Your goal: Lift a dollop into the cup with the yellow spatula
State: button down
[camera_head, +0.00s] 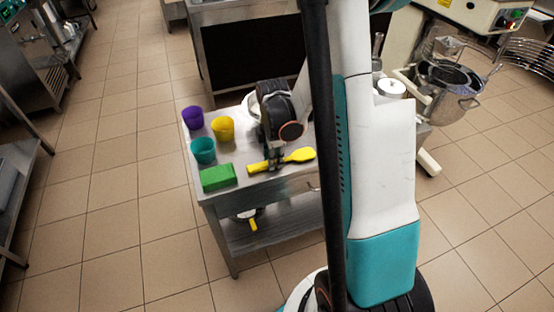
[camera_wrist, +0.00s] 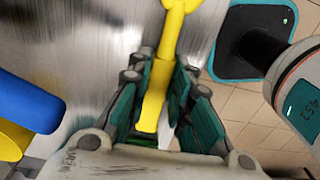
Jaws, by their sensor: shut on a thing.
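My gripper (camera_head: 272,160) is over the steel cart and shut on the yellow spatula (camera_head: 297,156). In the wrist view the spatula's handle (camera_wrist: 153,105) runs between the two teal finger pads of my gripper (camera_wrist: 162,80). In the head view the spatula's wide end points right. A purple cup (camera_head: 192,118), a yellow cup (camera_head: 222,129) and a teal cup (camera_head: 203,151) stand left of my gripper. A white rounded thing (camera_head: 249,103) behind my gripper is mostly hidden. I cannot see any dollop.
A green block (camera_head: 218,178) lies at the front left corner of the cart top (camera_head: 232,158). A yellow-handled thing (camera_head: 253,224) is on the cart's lower shelf (camera_head: 282,232).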

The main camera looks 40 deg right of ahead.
notch_tip(320, 180, up, 20)
jog(key=p, duration=0.7)
jog(key=c, duration=2)
grip_release()
jog(key=shift+c, duration=0.2)
grip_shut()
